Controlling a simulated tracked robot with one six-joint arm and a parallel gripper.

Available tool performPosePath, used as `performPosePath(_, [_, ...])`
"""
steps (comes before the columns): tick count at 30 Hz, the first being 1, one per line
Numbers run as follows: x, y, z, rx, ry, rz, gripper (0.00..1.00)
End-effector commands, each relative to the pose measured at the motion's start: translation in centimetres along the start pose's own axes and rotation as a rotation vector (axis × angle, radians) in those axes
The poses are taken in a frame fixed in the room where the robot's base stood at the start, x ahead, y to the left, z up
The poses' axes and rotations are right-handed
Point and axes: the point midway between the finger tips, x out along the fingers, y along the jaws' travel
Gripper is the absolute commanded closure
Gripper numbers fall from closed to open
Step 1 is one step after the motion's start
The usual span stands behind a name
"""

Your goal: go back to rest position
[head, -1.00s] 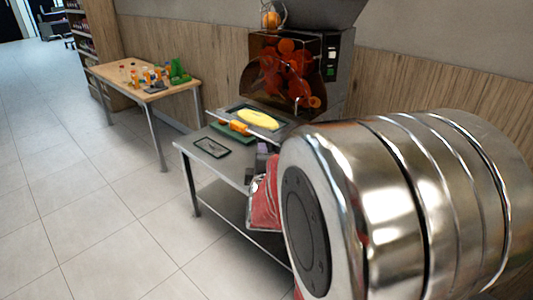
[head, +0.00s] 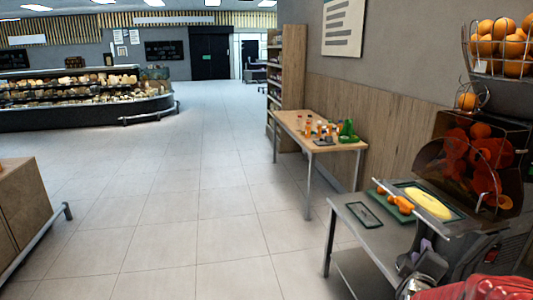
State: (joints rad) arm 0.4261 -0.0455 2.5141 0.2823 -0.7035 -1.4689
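The red part of my arm shows at the bottom right of the head view, low beside the juicer stand. A dark and silver part with pale purple pieces at its front seems to be my gripper (head: 425,265). It is small and partly cut off by the frame, so its fingers and any hold cannot be made out. The orange juicer (head: 470,165) stands on a metal stand at the right, with oranges behind its dark clear cover. A yellow piece (head: 433,203) lies on its front tray, and orange pieces (head: 400,202) lie to the left of that.
A metal side table (head: 345,215) carries a dark flat frame (head: 364,215). Behind it is a wooden table (head: 290,120) with small bottles and a green item (head: 347,131). A wooden cabinet (head: 22,210) stands at the left. The tiled floor (head: 190,200) between is clear.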

Motion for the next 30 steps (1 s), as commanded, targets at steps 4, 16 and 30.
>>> performPosePath(4, [-0.3, -4.0, 0.1, 0.171, -0.02, -0.158, 0.74])
performPosePath(16, [-5.8, -11.3, -1.4, 0.576, -0.171, -0.554, 0.74])
performPosePath(30, [-17.9, -13.5, -4.2, 0.836, -0.458, -0.854, 0.74])
